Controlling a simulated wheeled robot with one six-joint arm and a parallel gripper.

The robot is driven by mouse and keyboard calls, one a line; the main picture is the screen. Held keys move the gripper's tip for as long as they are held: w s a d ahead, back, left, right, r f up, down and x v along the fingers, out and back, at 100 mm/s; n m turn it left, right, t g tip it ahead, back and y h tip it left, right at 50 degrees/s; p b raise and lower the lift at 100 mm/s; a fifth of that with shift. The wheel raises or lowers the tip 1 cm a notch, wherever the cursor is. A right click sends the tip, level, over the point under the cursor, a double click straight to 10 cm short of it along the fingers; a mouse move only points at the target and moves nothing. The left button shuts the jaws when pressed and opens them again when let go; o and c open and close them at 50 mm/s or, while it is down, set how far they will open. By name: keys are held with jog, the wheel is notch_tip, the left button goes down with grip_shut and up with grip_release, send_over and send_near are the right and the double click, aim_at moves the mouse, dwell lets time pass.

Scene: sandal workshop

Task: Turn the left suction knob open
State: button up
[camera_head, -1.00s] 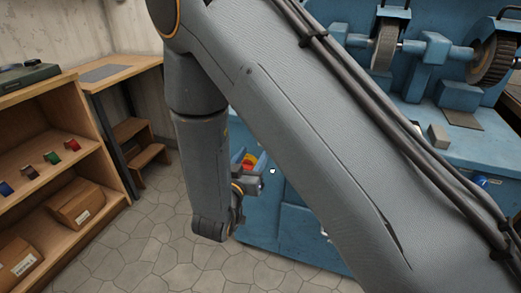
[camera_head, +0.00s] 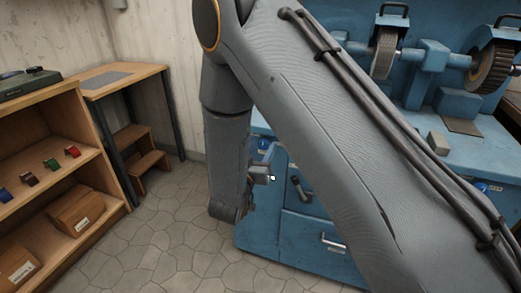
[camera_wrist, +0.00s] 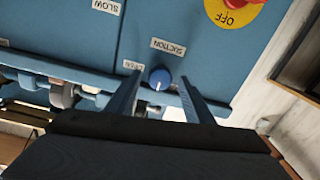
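A round blue knob (camera_wrist: 159,78) with a white pointer mark sits on the blue machine panel (camera_wrist: 200,70) in the wrist view. A label reading SUCTION (camera_wrist: 168,46) is beside it, and a partly covered label, apparently OPEN (camera_wrist: 132,66), is to its left. My gripper (camera_wrist: 160,80) is open, its two dark fingers on either side of the knob with gaps showing. Whether the fingers are level with the knob in depth, I cannot tell.
A yellow OFF plate (camera_wrist: 232,12) with a red switch is near the knob. The blue cabinet (camera_head: 310,235) has a black lever (camera_head: 297,188). Another blue knob (camera_head: 482,187) is at the right. A wooden shelf (camera_head: 70,165) stands left; the floor between is clear.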

jog(key=c, duration=1)
jog(key=shift+m, duration=0.3)
jog(key=m, duration=0.3)
jog(key=shift+m, duration=0.3)
jog(key=m+b, duration=0.1)
jog(key=m, duration=0.3)
jog(key=shift+f+m, duration=0.1)
jog(key=shift+m, duration=0.2)
jog(key=m+b, duration=0.1)
jog(key=m, duration=0.3)
jog(key=shift+f+m+b, duration=0.1)
jog(key=shift+m+b, duration=0.2)
jog(key=shift+b, duration=0.05)
jog(key=m+b, duration=0.1)
jog(key=m, duration=0.3)
jog(key=shift+m+h+b, duration=0.3)
jog(key=shift+m+b, duration=0.1)
jog(key=o, duration=1)
